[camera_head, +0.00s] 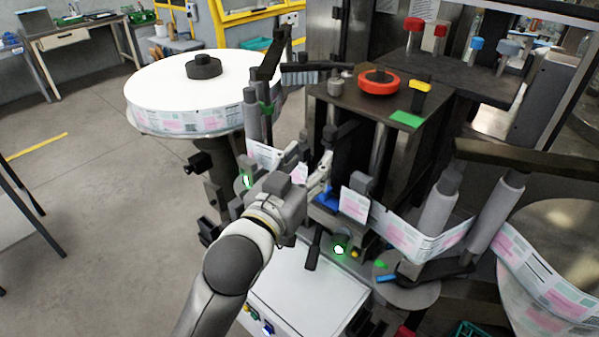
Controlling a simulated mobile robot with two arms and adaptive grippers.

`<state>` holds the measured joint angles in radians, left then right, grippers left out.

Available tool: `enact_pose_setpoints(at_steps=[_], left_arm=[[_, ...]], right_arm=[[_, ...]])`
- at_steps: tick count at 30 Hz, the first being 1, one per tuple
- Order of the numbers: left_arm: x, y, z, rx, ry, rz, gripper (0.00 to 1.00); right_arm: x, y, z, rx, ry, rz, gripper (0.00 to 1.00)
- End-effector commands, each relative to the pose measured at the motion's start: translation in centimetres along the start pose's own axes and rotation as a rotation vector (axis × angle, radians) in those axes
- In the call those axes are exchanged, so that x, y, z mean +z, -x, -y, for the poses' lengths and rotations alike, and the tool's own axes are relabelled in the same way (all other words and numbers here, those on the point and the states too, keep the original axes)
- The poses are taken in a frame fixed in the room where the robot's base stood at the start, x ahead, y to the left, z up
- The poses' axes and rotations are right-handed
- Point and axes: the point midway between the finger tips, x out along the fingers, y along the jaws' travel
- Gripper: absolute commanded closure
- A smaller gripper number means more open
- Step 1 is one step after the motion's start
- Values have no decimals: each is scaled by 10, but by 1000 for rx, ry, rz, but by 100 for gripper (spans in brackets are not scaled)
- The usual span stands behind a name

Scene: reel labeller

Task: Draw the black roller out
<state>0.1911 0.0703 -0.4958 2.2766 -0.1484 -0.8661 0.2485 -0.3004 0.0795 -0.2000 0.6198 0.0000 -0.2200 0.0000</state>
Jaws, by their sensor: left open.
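The reel labeller (375,140) fills the middle and right of the view. A dark upright part (328,138), which may be the black roller, stands at the front of the machine's dark housing; its lower end is hidden by my gripper. My left gripper (323,176) is open, with its fingers pointing at the front of the machine, just below and in front of that part. I cannot tell whether the fingers touch it. My right gripper is not in view.
A large white label reel (200,84) is at the left. Label web (415,236) runs past grey rollers (438,203) to another reel (555,265) at the right. Open floor lies left.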

Motion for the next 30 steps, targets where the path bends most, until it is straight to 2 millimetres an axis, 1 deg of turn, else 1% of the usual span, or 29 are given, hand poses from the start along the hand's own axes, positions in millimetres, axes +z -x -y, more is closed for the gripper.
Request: enact_pose_setpoints(at_steps=[1,3,6,9,22,24,26,29,30], left_arm=[[1,8,0,0,0,1,53],[1,16,0,-1,0,1,53],[0,25,1,-1,0,1,53],[1,29,1,-1,0,2,53],[0,30,0,-1,1,1,53],[3,30,1,-3,2,8,53],[12,32,5,-11,5,34,53],[48,43,17,-44,17,144,53],[69,51,25,-63,24,209,53]], right_arm=[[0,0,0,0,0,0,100],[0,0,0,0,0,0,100],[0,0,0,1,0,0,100],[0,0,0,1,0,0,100],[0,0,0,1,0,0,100],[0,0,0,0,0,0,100],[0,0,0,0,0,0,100],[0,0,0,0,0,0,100],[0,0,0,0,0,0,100]])
